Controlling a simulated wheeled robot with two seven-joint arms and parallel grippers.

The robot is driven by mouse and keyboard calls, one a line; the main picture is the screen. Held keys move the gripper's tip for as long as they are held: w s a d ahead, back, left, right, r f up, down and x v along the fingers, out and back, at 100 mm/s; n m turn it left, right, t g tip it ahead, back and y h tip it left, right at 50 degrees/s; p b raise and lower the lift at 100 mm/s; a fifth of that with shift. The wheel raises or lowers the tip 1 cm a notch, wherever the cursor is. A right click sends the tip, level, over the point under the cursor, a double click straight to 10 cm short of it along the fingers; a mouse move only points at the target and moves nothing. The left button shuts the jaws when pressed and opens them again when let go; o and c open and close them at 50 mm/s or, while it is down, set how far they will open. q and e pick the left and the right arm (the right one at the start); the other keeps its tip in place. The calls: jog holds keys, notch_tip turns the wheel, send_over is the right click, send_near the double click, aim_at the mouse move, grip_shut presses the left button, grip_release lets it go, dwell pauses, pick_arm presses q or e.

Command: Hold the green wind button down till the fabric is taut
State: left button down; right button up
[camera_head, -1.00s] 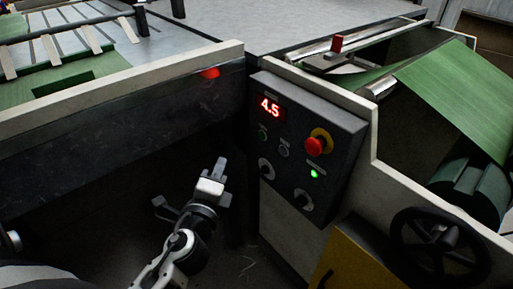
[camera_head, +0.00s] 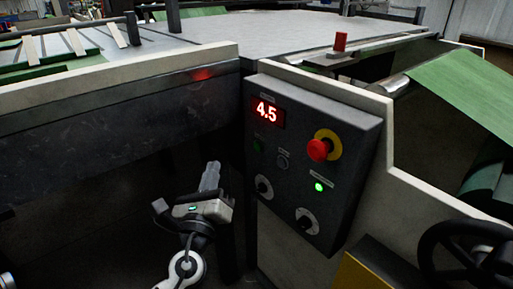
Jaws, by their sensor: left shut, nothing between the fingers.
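The dark control panel (camera_head: 313,150) stands right of the middle. My right gripper is not in view.
The panel also carries a red stop knob (camera_head: 319,150) on a yellow collar, a lit green lamp (camera_head: 319,187) and two dials. A black handwheel (camera_head: 472,258) is at the lower right. A pale-topped machine edge (camera_head: 120,75) runs along the left above my gripper.

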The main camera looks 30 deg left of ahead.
aim_at(257, 147)
pick_arm(q)
jog(key=w+d, duration=0.3)
jog(key=w, duration=0.5)
jog(key=shift+d, duration=0.15)
jog(key=shift+w, duration=0.1)
dwell(1.9)
jog(key=shift+w+d, duration=0.2)
jog(key=shift+w, duration=0.05)
jog(key=shift+w+d, duration=0.15)
jog(key=shift+w, duration=0.25)
dwell(4.4)
